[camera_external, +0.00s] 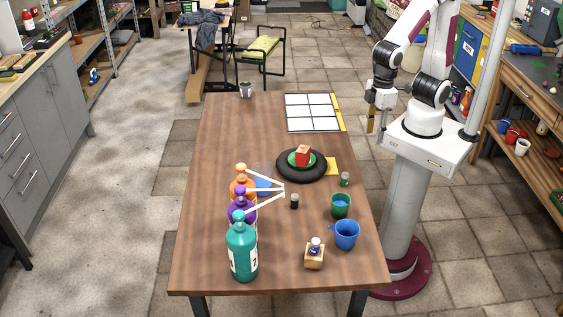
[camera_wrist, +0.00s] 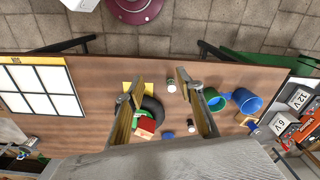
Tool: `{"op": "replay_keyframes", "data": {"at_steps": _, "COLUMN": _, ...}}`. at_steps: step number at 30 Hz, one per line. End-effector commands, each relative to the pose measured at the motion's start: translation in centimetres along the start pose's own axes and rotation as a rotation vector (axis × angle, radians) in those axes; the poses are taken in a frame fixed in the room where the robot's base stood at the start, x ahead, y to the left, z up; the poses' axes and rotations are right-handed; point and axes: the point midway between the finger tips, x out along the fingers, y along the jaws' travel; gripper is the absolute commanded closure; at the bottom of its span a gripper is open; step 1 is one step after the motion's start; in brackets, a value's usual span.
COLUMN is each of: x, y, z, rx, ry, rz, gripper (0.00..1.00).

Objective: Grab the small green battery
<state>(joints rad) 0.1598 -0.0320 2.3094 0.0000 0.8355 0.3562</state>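The small green battery (camera_external: 345,180) stands upright on the wooden table, near its right edge, right of the yellow square and above the green cup. In the wrist view it appears as a small cylinder (camera_wrist: 171,86) between my two fingers, well below them. My gripper (camera_external: 375,124) hangs beside the table's right edge in the external view, high and apart from the battery. In the wrist view my gripper (camera_wrist: 161,77) has its fingers spread wide, with nothing held. A black battery-like cylinder (camera_external: 294,201) stands left of the green battery.
A black tire (camera_external: 287,174) bearing a red block (camera_external: 303,153) lies beside the yellow square (camera_external: 333,167). A green cup (camera_external: 341,211) and blue cup (camera_external: 347,240) stand nearby. Large bottles (camera_external: 243,258) with long spouts stand left. A white tiled panel (camera_external: 312,105) lies at the far end.

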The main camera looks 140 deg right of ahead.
Motion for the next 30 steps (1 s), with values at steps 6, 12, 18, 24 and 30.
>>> {"op": "replay_keyframes", "data": {"at_steps": 6, "x": 2.8, "y": 0.0, "z": -2.1, "rx": 0.188, "ry": -0.047, "rz": 0.022, "gripper": 0.63}}
{"op": "replay_keyframes", "data": {"at_steps": 12, "x": 5.5, "y": 0.1, "z": -4.0, "rx": 0.395, "ry": -0.077, "rz": 0.045, "gripper": 0.63}}
{"op": "replay_keyframes", "data": {"at_steps": 18, "x": 7.8, "y": -0.1, "z": -6.0, "rx": 0.629, "ry": -0.084, "rz": 0.062, "gripper": 0.63}}
{"op": "replay_keyframes", "data": {"at_steps": 24, "x": 8.6, "y": -0.6, "z": -7.9, "rx": 0.853, "ry": -0.059, "rz": 0.055, "gripper": 0.63}}
{"op": "replay_keyframes", "data": {"at_steps": 30, "x": 8.2, "y": -1.1, "z": -9.4, "rx": 1.054, "ry": -0.025, "rz": 0.029, "gripper": 0.63}}
